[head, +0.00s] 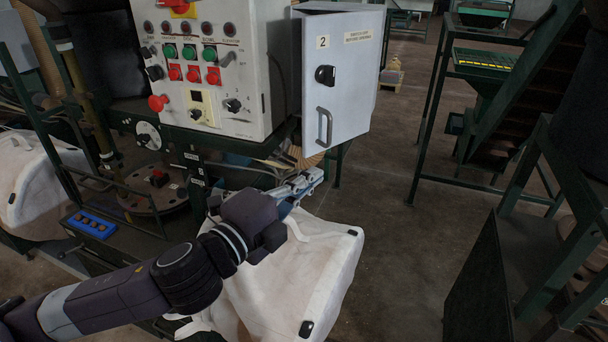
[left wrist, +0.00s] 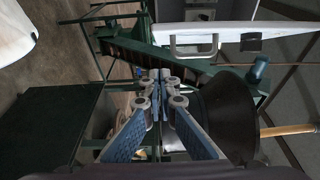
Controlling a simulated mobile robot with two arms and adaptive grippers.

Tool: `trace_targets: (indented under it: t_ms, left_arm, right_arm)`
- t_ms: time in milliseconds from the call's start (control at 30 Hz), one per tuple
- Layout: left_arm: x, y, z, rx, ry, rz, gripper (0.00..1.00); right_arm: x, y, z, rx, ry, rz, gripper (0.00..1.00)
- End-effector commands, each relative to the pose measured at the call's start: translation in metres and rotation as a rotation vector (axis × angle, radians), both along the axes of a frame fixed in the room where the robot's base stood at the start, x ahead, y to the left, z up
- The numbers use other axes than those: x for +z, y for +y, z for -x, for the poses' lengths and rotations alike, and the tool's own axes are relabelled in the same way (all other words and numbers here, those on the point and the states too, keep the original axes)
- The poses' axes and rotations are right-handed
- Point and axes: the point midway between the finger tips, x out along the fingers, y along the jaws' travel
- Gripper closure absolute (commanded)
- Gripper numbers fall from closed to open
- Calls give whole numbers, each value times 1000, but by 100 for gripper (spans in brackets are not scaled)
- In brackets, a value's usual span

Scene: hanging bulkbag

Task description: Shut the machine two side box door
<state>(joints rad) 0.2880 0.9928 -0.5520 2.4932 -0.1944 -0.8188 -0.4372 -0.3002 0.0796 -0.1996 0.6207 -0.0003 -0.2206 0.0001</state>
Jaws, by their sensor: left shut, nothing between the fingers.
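The side box door (head: 343,80) is a pale grey panel marked "2", with a black latch and a grey bar handle (head: 324,127) near its left edge. It stands at an angle to the side of the control cabinet; I cannot tell how wide its gap is. In the left wrist view the door (left wrist: 235,29) shows nearly edge-on at the top, its handle (left wrist: 193,46) hanging below. My left gripper (head: 318,176) is below the handle in the head view, apart from it. Its fingers are together and empty in the left wrist view (left wrist: 158,76). My right gripper is out of view.
The control cabinet (head: 245,40) with buttons and knobs is left of the door. A white bulk bag (head: 310,275) lies below my left gripper. Green metal frames (head: 430,110) stand at the right. Open floor (head: 400,215) lies between them and the bag.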

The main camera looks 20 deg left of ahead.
Motion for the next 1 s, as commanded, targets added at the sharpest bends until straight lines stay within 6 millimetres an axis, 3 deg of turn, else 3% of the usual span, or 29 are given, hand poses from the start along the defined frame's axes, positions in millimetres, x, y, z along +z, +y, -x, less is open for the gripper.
trace_targets:
  t_ms: [133, 200, 333, 1000]
  left_arm:
    - [6, -10, -28, 0, -1, 3, 100]
    - [2, 6, -33, 5, 2, -7, 100]
    - [1, 19, -41, 3, 1, -3, 100]
    - [0, 28, -46, -10, 0, -1, 100]
  right_arm:
    - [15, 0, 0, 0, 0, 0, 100]
    - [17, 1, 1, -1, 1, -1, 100]
    - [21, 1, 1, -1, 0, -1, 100]
    - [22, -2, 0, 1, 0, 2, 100]
